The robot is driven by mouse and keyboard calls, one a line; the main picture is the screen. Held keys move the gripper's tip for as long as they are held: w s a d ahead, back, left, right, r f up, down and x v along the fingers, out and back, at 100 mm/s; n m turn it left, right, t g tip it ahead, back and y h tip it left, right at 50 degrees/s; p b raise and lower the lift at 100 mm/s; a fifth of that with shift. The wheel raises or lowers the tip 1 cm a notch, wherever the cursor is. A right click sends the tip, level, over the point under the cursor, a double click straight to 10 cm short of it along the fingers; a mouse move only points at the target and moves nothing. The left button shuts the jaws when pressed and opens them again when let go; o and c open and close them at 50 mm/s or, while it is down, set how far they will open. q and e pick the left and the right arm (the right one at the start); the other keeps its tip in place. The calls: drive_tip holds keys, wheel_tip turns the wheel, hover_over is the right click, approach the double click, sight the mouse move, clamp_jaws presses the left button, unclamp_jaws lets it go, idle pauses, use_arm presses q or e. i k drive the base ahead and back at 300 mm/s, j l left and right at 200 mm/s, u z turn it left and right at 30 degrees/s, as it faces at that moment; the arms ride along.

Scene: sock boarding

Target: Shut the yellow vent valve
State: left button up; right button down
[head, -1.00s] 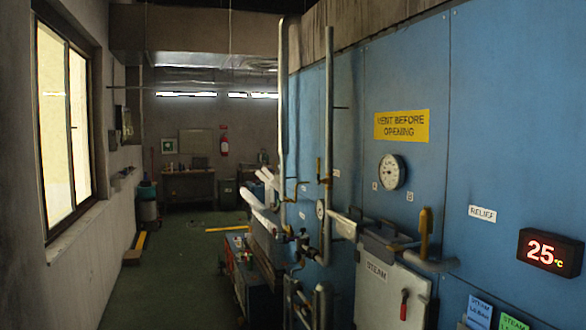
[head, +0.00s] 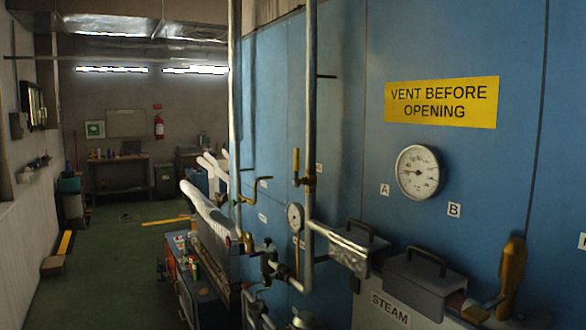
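Several yellow levers show in the head view, and I cannot tell from labels which is the vent valve. A large yellow lever (head: 512,277) stands nearly upright on a pipe fitting at the lower right, right of the STEAM label. A smaller yellow lever (head: 296,163) stands upright beside the nearer vertical pipe. Another small yellowish lever (head: 263,181) sits at a bent branch of the farther pipe. A yellow sign (head: 441,102) reads "VENT BEFORE OPENING" above a round pressure gauge (head: 417,172). Neither gripper is in view.
Blue panels (head: 345,130) line the right. White sock forms (head: 207,207) stick out further back over a cluttered cart (head: 203,283). Green floor (head: 110,270) is open at the left.

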sight(296, 167)
drive_tip(key=i+j+z, duration=0.1)
drive_tip(key=z, duration=0.3)
drive_tip(key=i+j+z, duration=0.1)
drive_tip(key=z, duration=0.25)
drive_tip(key=i+j+z, duration=0.15)
drive_tip(key=j, duration=0.25)
drive_tip(key=i+j+z, duration=0.1)
drive_tip(key=j, duration=0.3)
drive_tip(key=i+j+z, duration=0.15)
drive_tip(key=j, duration=0.3)
drive_tip(key=i+j+z, duration=0.1)
drive_tip(key=i+j, duration=0.15)
drive_tip(key=j, duration=0.2)
drive_tip(key=i+j+z, duration=0.15)
drive_tip(key=j, duration=0.3)
drive_tip(key=j+z, duration=0.15)
drive_tip(key=j, duration=0.3)
drive_tip(key=i+j, duration=0.1)
drive_tip(key=j, duration=0.4)
drive_tip(key=i+j, duration=0.1)
drive_tip(key=j, duration=0.4)
drive_tip(key=i+j, duration=0.1)
drive_tip(key=j, duration=0.9)
drive_tip(key=i, duration=0.05)
